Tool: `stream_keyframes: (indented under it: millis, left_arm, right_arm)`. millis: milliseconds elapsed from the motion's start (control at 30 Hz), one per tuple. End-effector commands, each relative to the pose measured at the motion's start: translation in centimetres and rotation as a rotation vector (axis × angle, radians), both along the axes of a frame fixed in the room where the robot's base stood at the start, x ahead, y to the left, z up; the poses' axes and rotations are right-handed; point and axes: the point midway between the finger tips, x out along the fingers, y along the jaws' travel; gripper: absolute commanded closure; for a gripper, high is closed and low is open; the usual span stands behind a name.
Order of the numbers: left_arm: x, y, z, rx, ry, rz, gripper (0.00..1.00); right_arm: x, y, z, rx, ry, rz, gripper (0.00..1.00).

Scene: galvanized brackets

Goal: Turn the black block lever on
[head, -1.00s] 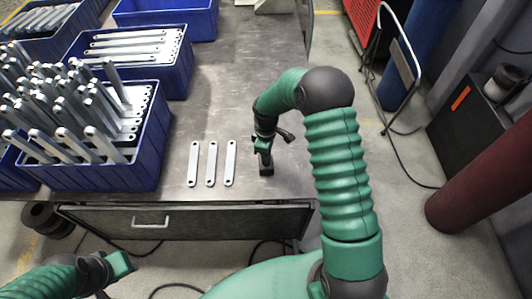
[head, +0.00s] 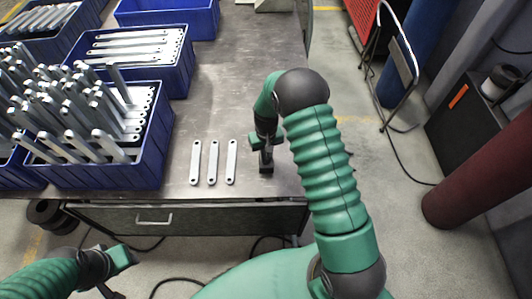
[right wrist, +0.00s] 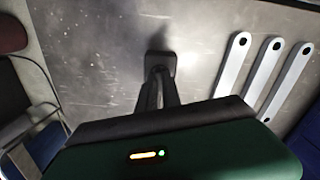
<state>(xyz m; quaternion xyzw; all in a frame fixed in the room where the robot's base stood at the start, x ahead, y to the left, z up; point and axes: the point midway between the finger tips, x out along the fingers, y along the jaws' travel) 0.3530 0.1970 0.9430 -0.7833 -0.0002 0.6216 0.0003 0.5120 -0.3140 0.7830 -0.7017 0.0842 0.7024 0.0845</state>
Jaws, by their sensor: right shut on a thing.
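The black block (head: 266,168) stands on the grey table near its front edge, right of the flat metal brackets. My right gripper (head: 267,152) reaches down onto it from above and is shut on its lever, which the fingers hide. In the right wrist view the black block (right wrist: 161,60) shows just beyond the dark fingers (right wrist: 158,82). I cannot tell the lever's angle. My left gripper (head: 123,258) is at the lower left, in front of the table and away from the block; its jaws are not clear.
Three flat brackets (head: 213,162) lie side by side left of the block. Blue bins (head: 150,168) of brackets fill the table's left side. The table (head: 225,75) is clear behind the block. A drawer with a handle (head: 155,221) is below the front edge.

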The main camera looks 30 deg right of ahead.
Motion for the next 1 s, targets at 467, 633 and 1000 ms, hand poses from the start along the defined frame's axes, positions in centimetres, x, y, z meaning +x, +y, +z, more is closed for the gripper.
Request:
stream_keyframes:
  millis: [467,633,1000]
  left_arm:
    - [0.0,0.0,0.75,0.0,0.0,0.0,0.64]
    - [0.0,0.0,0.79,0.0,0.0,0.0,0.64]
    - [0.0,0.0,0.78,0.0,0.0,0.0,0.64]
  right_arm:
    - [0.02,0.0,0.06,0.0,-0.001,-0.242,1.0]
    - [0.03,0.02,0.04,0.0,0.0,-0.265,1.0]
    - [0.02,0.01,0.02,0.0,0.0,-0.268,1.0]
